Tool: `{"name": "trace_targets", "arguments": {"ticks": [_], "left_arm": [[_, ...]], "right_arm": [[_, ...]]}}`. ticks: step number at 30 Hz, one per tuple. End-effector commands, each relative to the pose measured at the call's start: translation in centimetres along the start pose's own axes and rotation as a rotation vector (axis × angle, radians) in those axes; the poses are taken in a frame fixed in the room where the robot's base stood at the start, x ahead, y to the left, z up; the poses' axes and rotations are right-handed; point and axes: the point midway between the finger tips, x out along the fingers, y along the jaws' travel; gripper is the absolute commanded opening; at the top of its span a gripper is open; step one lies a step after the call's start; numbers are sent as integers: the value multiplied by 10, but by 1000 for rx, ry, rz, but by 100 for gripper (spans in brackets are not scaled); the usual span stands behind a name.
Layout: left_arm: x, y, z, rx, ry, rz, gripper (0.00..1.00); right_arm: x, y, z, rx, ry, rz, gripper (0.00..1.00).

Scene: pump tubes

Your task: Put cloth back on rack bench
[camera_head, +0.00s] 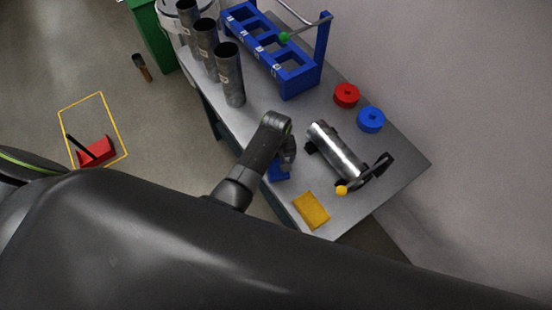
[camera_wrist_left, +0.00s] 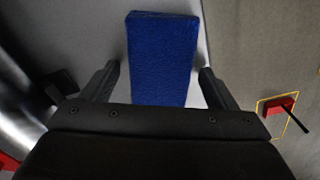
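A blue cloth (camera_head: 278,172) is at the left edge of the grey bench (camera_head: 395,165), mostly hidden by my left gripper in the head view. In the left wrist view the cloth (camera_wrist_left: 162,58) is a textured blue rectangle between the two fingers, with a narrow gap on each side. My left gripper (camera_wrist_left: 160,75) is open; in the head view it (camera_head: 284,158) hangs over the cloth. I cannot tell whether the cloth rests fully on the bench. A yellow cloth or pad (camera_head: 311,210) lies flat near the front corner. My right gripper is not in view.
A metal cylinder with a black handle (camera_head: 337,150) lies right of my gripper. A red disc (camera_head: 346,95) and blue disc (camera_head: 370,119) sit farther back. The blue rack (camera_head: 300,80) and several upright grey tubes (camera_head: 230,75) stand at the far end. A red dustpan-like item (camera_head: 97,151) is on the floor.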

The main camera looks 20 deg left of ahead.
Motion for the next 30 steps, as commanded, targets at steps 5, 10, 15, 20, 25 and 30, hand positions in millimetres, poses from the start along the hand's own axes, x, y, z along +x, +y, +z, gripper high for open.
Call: {"name": "trace_targets", "arguments": {"ticks": [5, 10, 15, 20, 25, 30], "left_arm": [[0, 0, 0, 0, 0, 0, 83], [-3, 0, 0, 0, 0, 0, 83], [-20, 1, 0, 0, 2, 2, 83], [-48, 1, -1, 0, 4, 4, 83], [-81, 1, -1, 0, 3, 3, 83], [-108, 1, -1, 1, 2, 1, 83]], "right_arm": [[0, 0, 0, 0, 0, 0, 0], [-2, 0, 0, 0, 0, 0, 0], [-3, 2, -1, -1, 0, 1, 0], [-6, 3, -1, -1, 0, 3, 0], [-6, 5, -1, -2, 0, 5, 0], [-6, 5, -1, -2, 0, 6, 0]]}}
